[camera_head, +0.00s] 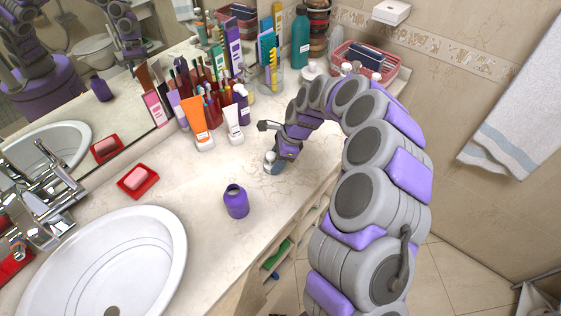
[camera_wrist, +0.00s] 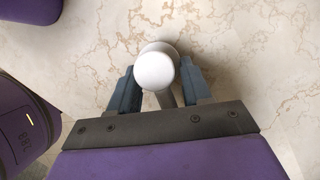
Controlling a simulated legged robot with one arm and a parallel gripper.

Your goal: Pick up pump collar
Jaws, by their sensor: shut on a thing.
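The pump collar (camera_wrist: 154,71) is a white, round-topped piece with a pale ring behind it and a pale stem below. In the wrist view it sits between the two blue-grey fingers of my gripper (camera_wrist: 160,78), which is shut on it. In the head view my gripper (camera_head: 275,165) is low over the marble counter, with the white top of the collar (camera_head: 270,156) showing at its fingers. Whether the collar touches the counter cannot be told. An open-necked purple bottle (camera_head: 236,202) stands upright on the counter, left of and nearer than my gripper.
A white sink (camera_head: 150,225) fills the lower left. A red soap dish (camera_head: 150,180) lies beyond it. Tubes, including an orange one (camera_head: 195,120), brushes and bottles crowd the back. A pink basket (camera_head: 350,52) is at the far corner. Marble around the purple bottle is clear.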

